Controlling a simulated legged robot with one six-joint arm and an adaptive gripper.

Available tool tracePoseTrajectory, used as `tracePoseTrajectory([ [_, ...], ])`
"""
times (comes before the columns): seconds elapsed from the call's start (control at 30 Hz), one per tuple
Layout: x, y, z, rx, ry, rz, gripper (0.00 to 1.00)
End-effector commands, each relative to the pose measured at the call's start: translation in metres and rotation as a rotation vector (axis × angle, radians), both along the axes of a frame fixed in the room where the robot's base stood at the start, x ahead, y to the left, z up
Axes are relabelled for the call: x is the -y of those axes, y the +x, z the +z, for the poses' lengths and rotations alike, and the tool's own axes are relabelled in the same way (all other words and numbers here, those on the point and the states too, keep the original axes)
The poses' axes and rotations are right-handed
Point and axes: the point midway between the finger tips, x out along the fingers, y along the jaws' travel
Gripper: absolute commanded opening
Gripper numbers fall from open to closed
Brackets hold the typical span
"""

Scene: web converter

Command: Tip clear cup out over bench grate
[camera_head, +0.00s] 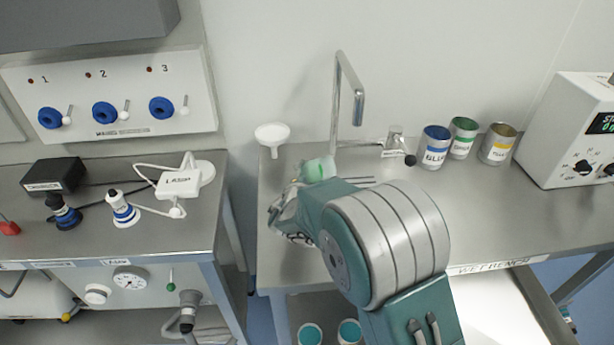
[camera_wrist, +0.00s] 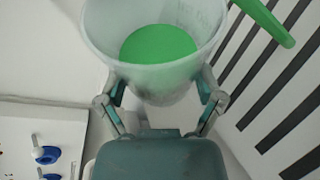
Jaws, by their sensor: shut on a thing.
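The clear cup (camera_wrist: 150,28) fills the top of the wrist view, its open mouth facing up the picture. Green contents (camera_wrist: 158,45) show inside it. My gripper (camera_wrist: 160,98) is shut on the cup, one finger on each side of its lower wall. In the head view the cup (camera_head: 318,168) shows pale green above the bench, beyond my arm; its exact tilt is hard to tell. The bench grate shows as dark slots (camera_wrist: 285,90) right of the cup in the wrist view. In the head view my arm and the cup hide most of the grate (camera_head: 355,181).
A bent metal tap (camera_head: 357,105) rises behind the cup. A white funnel (camera_head: 272,134) stands to its left. A green bar (camera_wrist: 265,20) passes beside the cup's rim.

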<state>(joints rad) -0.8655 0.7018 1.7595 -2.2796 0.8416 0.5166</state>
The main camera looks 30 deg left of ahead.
Motion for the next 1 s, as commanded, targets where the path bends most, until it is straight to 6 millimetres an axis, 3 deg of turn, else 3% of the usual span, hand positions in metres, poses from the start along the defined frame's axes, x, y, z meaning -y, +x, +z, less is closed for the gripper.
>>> tracePoseTrajectory([
  [1.0, 0.003, 0.0, 0.026, 0.033, 0.373, -0.001, 0.29],
])
